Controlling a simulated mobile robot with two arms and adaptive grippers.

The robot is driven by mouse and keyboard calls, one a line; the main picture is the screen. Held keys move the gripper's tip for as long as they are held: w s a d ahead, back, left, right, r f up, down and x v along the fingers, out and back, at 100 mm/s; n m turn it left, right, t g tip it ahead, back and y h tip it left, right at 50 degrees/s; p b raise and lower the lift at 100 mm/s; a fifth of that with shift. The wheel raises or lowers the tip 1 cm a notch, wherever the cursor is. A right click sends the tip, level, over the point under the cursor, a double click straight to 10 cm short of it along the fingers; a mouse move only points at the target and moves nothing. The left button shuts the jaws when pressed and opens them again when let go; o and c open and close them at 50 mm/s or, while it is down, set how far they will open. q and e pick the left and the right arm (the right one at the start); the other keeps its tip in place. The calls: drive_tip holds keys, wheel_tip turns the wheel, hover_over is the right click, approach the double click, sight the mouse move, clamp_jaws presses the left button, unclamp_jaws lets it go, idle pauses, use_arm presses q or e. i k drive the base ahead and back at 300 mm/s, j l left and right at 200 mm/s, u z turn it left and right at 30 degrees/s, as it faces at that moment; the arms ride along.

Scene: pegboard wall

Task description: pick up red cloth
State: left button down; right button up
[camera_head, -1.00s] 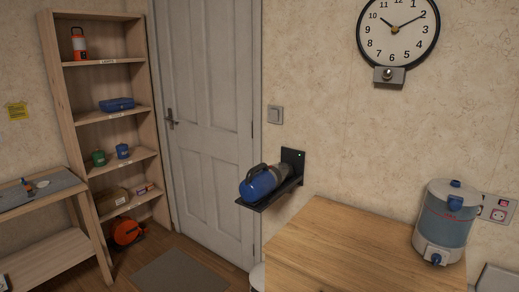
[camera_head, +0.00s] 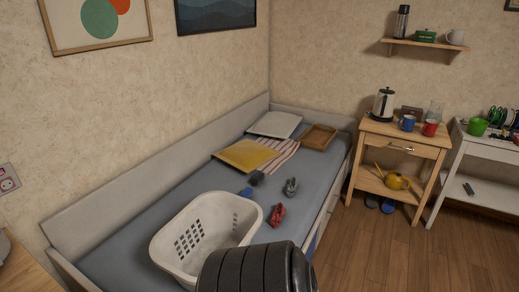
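A small crumpled red cloth (camera_head: 277,215) lies on the grey-blue bed (camera_head: 125,256), just right of a white laundry basket (camera_head: 170,253). Nothing touches it from above. Neither of my grippers shows in the head view, so I cannot see what they hold. The lower front of the basket and part of the bed are hidden at the bottom of the picture.
A grey crumpled piece (camera_head: 291,187), a dark grey one (camera_head: 256,178) and a blue one (camera_head: 246,193) lie near the cloth. A yellow pillow (camera_head: 243,155) is behind them. A wooden nightstand (camera_head: 383,148) stands right of the bed. The wood floor (camera_head: 390,250) in front is clear.

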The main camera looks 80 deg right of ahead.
sight(278, 214)
drive_tip(key=z, duration=0.45)
drive_tip(key=l+z, duration=0.1)
drive_tip(key=z, duration=0.4)
drive_tip(key=k+z, duration=0.1)
drive_tip(key=z, duration=0.35)
drive_tip(key=l+z, duration=0.1)
drive_tip(key=z, duration=0.8)
drive_tip(key=l+z, duration=0.1)
drive_tip(key=z, duration=0.4)
drive_tip(key=i+l+u, duration=0.1)
drive_tip(key=i+l, duration=0.05)
drive_tip(key=l, duration=0.05)
